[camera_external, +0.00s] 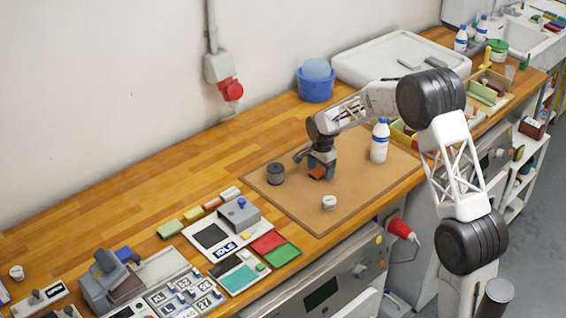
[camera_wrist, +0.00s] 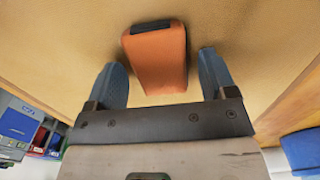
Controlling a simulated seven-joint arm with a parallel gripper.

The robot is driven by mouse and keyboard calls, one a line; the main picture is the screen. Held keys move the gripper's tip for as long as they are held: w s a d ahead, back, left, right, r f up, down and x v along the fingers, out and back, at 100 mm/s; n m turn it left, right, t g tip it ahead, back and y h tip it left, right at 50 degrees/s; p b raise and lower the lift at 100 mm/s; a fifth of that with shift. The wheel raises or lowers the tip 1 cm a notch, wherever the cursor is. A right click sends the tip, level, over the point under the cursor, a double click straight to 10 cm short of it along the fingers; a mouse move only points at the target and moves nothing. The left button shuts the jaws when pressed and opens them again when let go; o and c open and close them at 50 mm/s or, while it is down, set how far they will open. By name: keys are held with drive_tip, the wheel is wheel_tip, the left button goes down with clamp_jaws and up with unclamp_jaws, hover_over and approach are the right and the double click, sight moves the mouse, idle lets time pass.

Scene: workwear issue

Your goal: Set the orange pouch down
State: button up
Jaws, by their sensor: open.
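The orange pouch (camera_wrist: 158,60) has a dark strip along one end. In the wrist view it lies between the two blue fingers of my gripper (camera_wrist: 165,80), with a gap showing on each side. In the external view the orange pouch (camera_external: 317,173) is low on the brown mat (camera_external: 345,205), under my gripper (camera_external: 321,168), which partly hides it. My gripper is open and points down. The pouch looks to be resting on the mat.
On the mat stand a dark grey cylinder (camera_external: 275,174) to the left, a small white cup (camera_external: 329,203) in front and a white bottle with a blue cap (camera_external: 380,140) to the right. A blue bucket (camera_external: 316,82) stands behind. Bare mat lies around the pouch.

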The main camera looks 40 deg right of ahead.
sight(321, 172)
wheel_tip(321, 172, up, 12)
idle(0.7)
drive_tip(key=shift+r, duration=0.1)
drive_tip(key=shift+s, duration=0.1)
idle(0.4)
drive_tip(key=s+a+r+n, duration=0.3)
drive_tip(key=s+a+r, duration=0.15)
drive_tip(key=s, duration=0.25)
drive_tip(key=s+a+r+n+t, duration=0.1)
drive_tip(key=s+a+r+n, duration=0.2)
drive_tip(key=s+a, duration=0.3)
drive_tip(key=s+a+r+n, duration=0.2)
drive_tip(key=s+a+r, duration=0.2)
drive_tip(key=s, duration=0.4)
drive_tip(key=s+a+f+n, duration=0.1)
drive_tip(key=s+a+n, duration=0.2)
drive_tip(key=s, duration=0.6)
drive_tip(key=s+a+f+n+t, duration=0.1)
drive_tip(key=s+a+n, duration=0.2)
drive_tip(key=s, duration=0.6)
drive_tip(key=s+a+f+n, duration=0.1)
drive_tip(key=s+a+n, duration=0.2)
drive_tip(key=s, duration=0.6)
drive_tip(key=shift+s+n+t, duration=0.15)
drive_tip(key=shift+n+t, duration=0.15)
drive_tip(key=shift+n, duration=0.1)
